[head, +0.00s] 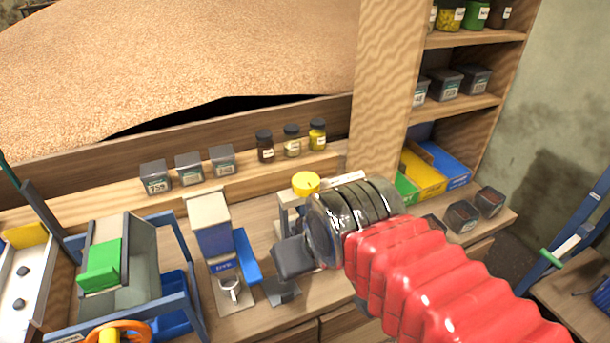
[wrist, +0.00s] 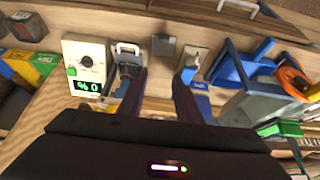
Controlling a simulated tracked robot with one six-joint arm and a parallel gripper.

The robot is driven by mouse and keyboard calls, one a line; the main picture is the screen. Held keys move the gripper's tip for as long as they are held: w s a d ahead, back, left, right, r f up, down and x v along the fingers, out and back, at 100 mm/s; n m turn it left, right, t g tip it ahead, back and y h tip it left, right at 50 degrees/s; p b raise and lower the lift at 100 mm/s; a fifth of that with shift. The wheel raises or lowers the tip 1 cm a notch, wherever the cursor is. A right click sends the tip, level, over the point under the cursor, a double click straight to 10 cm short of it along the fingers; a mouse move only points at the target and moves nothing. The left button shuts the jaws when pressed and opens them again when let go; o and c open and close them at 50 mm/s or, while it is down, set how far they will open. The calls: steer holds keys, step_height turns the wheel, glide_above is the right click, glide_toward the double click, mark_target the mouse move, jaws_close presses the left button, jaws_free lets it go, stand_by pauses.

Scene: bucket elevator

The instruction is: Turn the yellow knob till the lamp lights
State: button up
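The yellow knob (head: 306,183) is a round cap on top of a pale stand (head: 288,200) on the bench in the head view. My gripper (head: 292,260) is in front of and below the knob, apart from it, and hides much of the stand. In the wrist view the two dark fingers of my gripper (wrist: 158,85) are spread with empty space between them. A bit of yellow shows by the left finger, but I cannot tell whether it is the knob. I cannot make out a lit lamp in either view.
A white meter (wrist: 87,66) with a black dial and green digits stands left of the fingers in the wrist view.

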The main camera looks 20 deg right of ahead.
steer(key=shift+o, duration=1.4)
steer(key=shift+w+r, duration=0.2)
steer(key=o, duration=0.6)
steer(key=shift+g, duration=0.5)
steer(key=w+r, duration=0.4)
steer(key=shift+d, duration=0.4)
steer(key=shift+o, duration=0.5)
steer(key=w+d+r+g, duration=0.1)
steer(key=w+d+r, duration=0.1)
steer(key=w+r, duration=0.2)
steer(key=w, duration=0.3)
steer(key=shift+d+r+n+g, duration=0.3)
steer(key=shift+d+r+n, duration=0.1)
step_height(320, 180, up, 2)
steer(key=n+g, duration=0.1)
steer(key=g, duration=0.2)
glide_above(306, 179)
steer(key=shift+s, duration=0.1)
step_height(306, 179, down, 14)
steer(key=shift+r, duration=0.15)
